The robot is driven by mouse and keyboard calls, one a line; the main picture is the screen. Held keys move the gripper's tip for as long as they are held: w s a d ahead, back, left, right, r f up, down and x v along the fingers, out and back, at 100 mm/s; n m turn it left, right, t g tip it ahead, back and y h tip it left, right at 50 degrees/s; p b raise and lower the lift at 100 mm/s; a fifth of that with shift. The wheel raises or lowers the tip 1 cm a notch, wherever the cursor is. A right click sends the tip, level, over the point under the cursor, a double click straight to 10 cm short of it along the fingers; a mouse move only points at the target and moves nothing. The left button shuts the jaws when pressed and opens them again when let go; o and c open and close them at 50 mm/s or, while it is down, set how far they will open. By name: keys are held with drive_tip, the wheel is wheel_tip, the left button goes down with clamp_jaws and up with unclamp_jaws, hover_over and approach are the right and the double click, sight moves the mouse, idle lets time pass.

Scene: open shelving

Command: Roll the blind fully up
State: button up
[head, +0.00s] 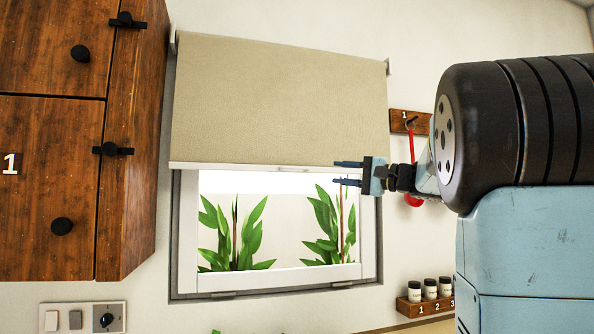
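The beige blind (280,100) hangs over the upper part of the window (277,283), its pale bottom bar (240,167) a little above the middle of the frame. The lower half of the window is uncovered and shows green plants behind it. My gripper (348,173) is at the right end of the bottom bar, fingers pointing left. Its two dark blue fingers are apart, one just above the bar's level and one below. I cannot tell whether they touch the bar.
A wooden cabinet (130,200) with black knobs stands close on the left. A red utensil (411,145) hangs from a wooden hook board (400,118) behind my arm. Several small jars sit in a numbered rack (425,305) at lower right. A switch panel (83,317) is at lower left.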

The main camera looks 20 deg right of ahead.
drive_tip(key=x, duration=1.2)
drive_tip(key=shift+w+a, duration=0.2)
drive_tip(key=shift+a, duration=0.1)
drive_tip(key=shift+c, duration=0.5)
clamp_jaws()
